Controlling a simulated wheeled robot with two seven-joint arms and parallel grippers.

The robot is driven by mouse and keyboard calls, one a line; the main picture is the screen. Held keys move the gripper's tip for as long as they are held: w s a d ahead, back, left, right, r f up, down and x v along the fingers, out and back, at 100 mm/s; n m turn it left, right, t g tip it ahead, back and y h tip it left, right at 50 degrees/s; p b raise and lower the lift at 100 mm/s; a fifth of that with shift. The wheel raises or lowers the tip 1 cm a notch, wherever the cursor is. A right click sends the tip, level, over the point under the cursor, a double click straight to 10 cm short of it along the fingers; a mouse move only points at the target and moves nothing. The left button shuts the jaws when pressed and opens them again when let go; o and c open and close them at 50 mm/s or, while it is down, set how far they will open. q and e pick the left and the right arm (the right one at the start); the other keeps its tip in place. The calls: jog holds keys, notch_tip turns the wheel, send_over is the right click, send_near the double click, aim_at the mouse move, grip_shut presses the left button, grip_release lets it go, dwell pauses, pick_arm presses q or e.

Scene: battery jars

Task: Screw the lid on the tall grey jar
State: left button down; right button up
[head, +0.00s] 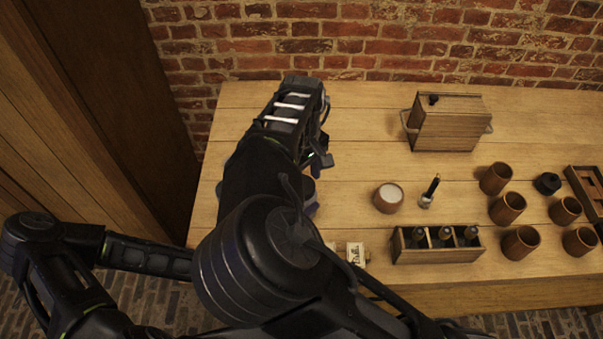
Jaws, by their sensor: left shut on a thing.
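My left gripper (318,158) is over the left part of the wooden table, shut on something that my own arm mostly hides. I cannot make out the held thing's shape. A small blue-grey patch (310,196) shows beside my arm, just below the gripper; I cannot tell whether it is part of the tall grey jar. No tall grey jar or lid shows clearly. My right gripper is not in view.
A wooden box (445,124) with handles stands at the back. A white-filled bowl (388,198), a small bottle with a black stick (429,193), a rack (437,255) of dark bottles, and several wooden cups (508,208) stand rightward. The table's back left is clear.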

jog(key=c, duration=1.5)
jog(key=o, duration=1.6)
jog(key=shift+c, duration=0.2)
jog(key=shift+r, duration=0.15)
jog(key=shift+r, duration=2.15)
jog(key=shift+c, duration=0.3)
